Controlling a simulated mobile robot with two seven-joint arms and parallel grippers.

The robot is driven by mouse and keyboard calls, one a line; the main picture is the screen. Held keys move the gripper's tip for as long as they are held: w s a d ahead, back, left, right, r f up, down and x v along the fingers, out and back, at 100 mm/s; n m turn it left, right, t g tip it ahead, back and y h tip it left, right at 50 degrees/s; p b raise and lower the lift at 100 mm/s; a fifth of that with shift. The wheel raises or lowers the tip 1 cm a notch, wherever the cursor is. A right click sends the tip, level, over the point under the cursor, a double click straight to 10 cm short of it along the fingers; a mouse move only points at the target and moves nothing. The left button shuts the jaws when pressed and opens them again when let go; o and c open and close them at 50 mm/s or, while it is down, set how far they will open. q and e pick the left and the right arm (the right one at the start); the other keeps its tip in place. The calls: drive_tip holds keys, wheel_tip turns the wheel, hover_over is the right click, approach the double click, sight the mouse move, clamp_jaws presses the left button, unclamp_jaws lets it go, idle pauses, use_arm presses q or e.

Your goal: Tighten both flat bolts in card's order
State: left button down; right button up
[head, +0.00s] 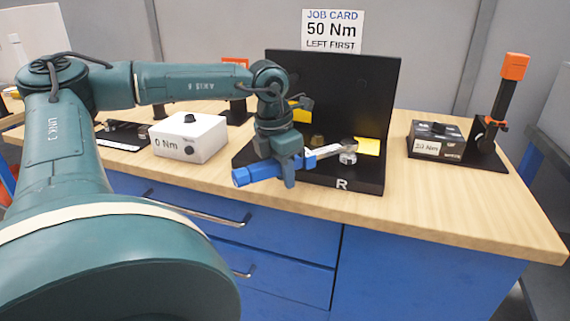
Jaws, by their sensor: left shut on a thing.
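The job card (332,31) on the back wall reads "50 Nm, left first". My left gripper (289,172) is shut on a wrench with a blue handle (258,172). The wrench's silver shaft points right, and its head is at a silver bolt (348,158) on the right side of the black fixture (345,80), near the letter R. I cannot tell whether the head is seated on the bolt or just above it. A brass-coloured piece (318,140) shows behind the shaft. The fixture's left side is mostly hidden by my arm. My right gripper is out of view.
A white box (190,138) with a knob, its label reading "0 Nm", stands left of the fixture. A black box (440,138) with a blurred Nm label and an upright orange-topped tool (513,68) stand at the right. The wooden benchtop (420,195) is clear in front.

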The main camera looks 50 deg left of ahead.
use_arm(q)
drive_tip(key=shift+w+a+m+p, duration=0.3)
drive_tip(key=shift+a+m, duration=0.3)
drive_tip(key=shift+a, duration=0.25)
drive_tip(key=shift+w+a+m+p, duration=0.15)
drive_tip(key=shift+a+m+p, duration=0.25)
drive_tip(key=shift+a+m, duration=0.35)
idle(1.3)
drive_tip(key=shift+w+a+m+h, duration=0.3)
drive_tip(key=shift+a+m, duration=0.05)
drive_tip(key=shift+a, duration=0.4)
idle(0.8)
drive_tip(key=shift+w+a+m, duration=0.3)
drive_tip(key=shift+a+m, duration=0.1)
drive_tip(key=shift+a, duration=0.2)
idle(0.5)
drive_tip(key=shift+s+d+n, duration=0.2)
drive_tip(key=shift+d+n, duration=0.1)
drive_tip(key=shift+d, duration=0.1)
drive_tip(key=shift+r, duration=0.2)
drive_tip(key=shift+w+r+p, duration=0.1)
drive_tip(key=shift+r+p, duration=1.5)
drive_tip(key=shift+r, duration=0.6)
drive_tip(key=shift+f, duration=0.1)
